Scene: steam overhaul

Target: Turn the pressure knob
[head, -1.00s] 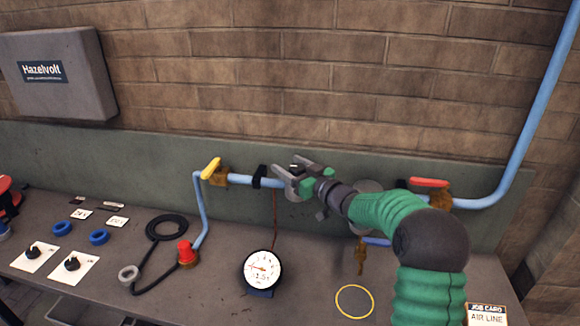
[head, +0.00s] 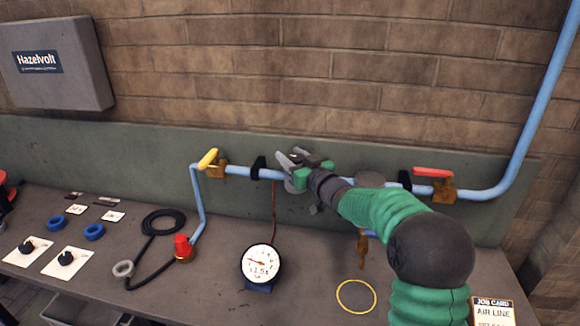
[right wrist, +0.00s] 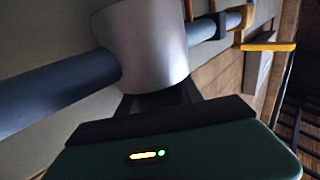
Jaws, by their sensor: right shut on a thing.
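The blue air pipe (head: 235,171) runs along the back panel. My right gripper (head: 290,163) is at the pipe, right of the black clamp, and is shut on the pressure knob. In the right wrist view the knob shows as a silver-grey cylinder (right wrist: 140,45) beside the pipe (right wrist: 55,92). In the head view my fingers largely hide the knob. My left gripper is not in view.
A yellow-handled valve (head: 208,159) is on the pipe to the left and a red-handled valve (head: 433,172) to the right. A red fitting (head: 183,247) with a black hose lies on the bench (head: 220,285). A yellow ring (head: 356,297) marks the bench front.

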